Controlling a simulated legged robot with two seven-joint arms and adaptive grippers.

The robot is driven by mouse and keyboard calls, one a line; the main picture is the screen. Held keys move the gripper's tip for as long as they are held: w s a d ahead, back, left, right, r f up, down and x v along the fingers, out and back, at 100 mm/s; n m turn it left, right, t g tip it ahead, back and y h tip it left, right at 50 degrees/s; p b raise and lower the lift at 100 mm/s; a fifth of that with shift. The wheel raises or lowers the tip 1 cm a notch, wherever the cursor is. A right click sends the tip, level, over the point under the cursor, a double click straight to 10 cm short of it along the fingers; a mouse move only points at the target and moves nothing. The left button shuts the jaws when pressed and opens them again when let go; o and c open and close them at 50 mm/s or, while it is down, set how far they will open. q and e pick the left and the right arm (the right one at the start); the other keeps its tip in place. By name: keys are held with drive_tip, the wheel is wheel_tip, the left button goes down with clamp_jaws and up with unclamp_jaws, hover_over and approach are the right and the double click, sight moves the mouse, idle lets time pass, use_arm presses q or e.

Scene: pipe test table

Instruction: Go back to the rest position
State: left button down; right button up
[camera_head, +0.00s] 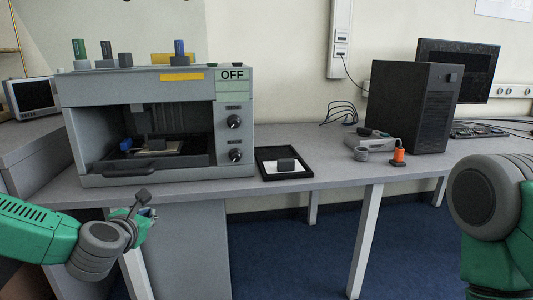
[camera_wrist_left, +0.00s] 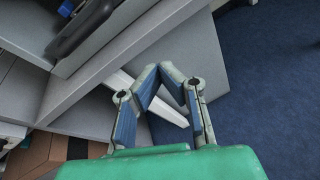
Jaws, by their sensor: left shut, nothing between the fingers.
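My left gripper (camera_head: 143,203) is in front of the table's front edge, below the test machine, in the head view. In the left wrist view its two fingers (camera_wrist_left: 160,72) meet at the tips with nothing between them. The grey test machine (camera_head: 160,79) stands on the table with its front open and a panel reading "OFF". Inside it a blue piece (camera_head: 126,144) and a light plate (camera_head: 158,147) show. At the right of the head view is part of my right arm; its gripper is not seen.
The grey table (camera_head: 330,171) runs across the view. On it are a black tray (camera_head: 262,170) with a small dark block, a grey device with an orange piece (camera_head: 399,155), a black computer tower (camera_head: 405,105) and a monitor (camera_head: 458,60). Blue floor (camera_head: 290,255) lies open below.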

use_arm(q)
drive_tip(key=s+d+f+m+g+h+p, duration=0.25)
drive_tip(key=s+d+f+m, duration=0.25)
drive_tip(key=s+f+m, duration=0.3)
drive_tip(key=s+d+f+m+g+h+p, duration=0.1)
drive_tip(key=s+d+f+m+g+p, duration=0.25)
drive_tip(key=s+d+f+m, duration=0.5)
drive_tip(key=s+a+m+g+y+p, duration=0.1)
drive_tip(key=s+a+m+g, duration=0.3)
drive_tip(key=s+m, duration=0.4)
drive_tip(key=s+a+f+m+g+y+p, duration=0.1)
drive_tip(key=s+a+m+g+p, duration=0.1)
drive_tip(key=s+a+m, duration=0.3)
drive_tip(key=s+m+g, duration=0.1)
drive_tip(key=s+m, duration=0.3)
drive_tip(key=s, duration=0.7)
drive_tip(key=shift+a+f+g, duration=0.3)
drive_tip(key=shift+a+g, duration=0.05)
drive_tip(key=shift+g, duration=0.05)
